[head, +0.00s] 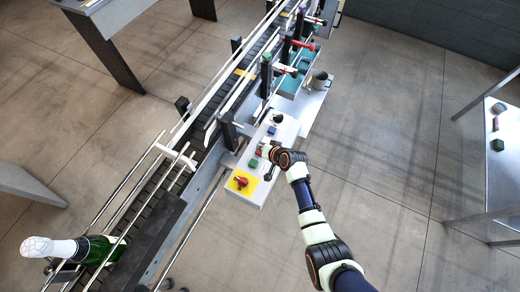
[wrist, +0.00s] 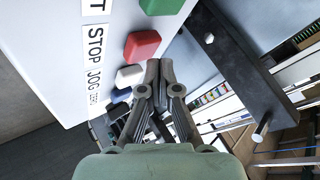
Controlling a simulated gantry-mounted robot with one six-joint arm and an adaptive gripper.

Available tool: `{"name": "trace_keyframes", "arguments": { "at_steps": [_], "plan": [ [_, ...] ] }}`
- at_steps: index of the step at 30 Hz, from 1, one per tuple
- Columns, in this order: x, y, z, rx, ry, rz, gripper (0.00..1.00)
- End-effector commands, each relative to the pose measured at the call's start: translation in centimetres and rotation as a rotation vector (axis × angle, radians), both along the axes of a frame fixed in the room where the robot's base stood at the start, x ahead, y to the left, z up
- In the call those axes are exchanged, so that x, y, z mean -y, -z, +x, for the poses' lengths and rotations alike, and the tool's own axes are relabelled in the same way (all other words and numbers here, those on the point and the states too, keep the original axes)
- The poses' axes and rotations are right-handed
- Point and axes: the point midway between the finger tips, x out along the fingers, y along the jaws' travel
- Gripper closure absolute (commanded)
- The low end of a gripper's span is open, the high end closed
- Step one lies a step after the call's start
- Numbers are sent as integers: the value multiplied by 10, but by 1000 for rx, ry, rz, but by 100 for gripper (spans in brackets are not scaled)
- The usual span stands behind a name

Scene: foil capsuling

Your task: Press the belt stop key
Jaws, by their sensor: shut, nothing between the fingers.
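In the wrist view the red key (wrist: 142,45) stands out from the white control panel (wrist: 45,45), beside the printed word STOP. My gripper (wrist: 159,62) is shut and empty, its fingertips just below and right of the red key. I cannot tell whether they touch it. A green key (wrist: 160,5) sits above the red one and a white key (wrist: 128,76) below it, by the word JOG. In the head view my gripper (head: 265,152) is over the middle of the panel (head: 290,132) and partly covers the keys there.
A red mushroom button on a yellow plate (head: 241,182) sits at the panel's near end. The conveyor (head: 150,195) runs along the panel's left side, with a green bottle (head: 97,251) at its near end. A side table (head: 502,180) stands far right.

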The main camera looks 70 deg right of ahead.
Motion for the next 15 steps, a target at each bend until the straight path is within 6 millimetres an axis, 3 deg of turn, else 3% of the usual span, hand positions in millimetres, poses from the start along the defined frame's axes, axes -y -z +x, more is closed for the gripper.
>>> {"name": "trace_keyframes", "arguments": {
  "at_steps": [15],
  "plan": [
    [0, -14, 0, 0, 1, -1, 100]
  ]
}}
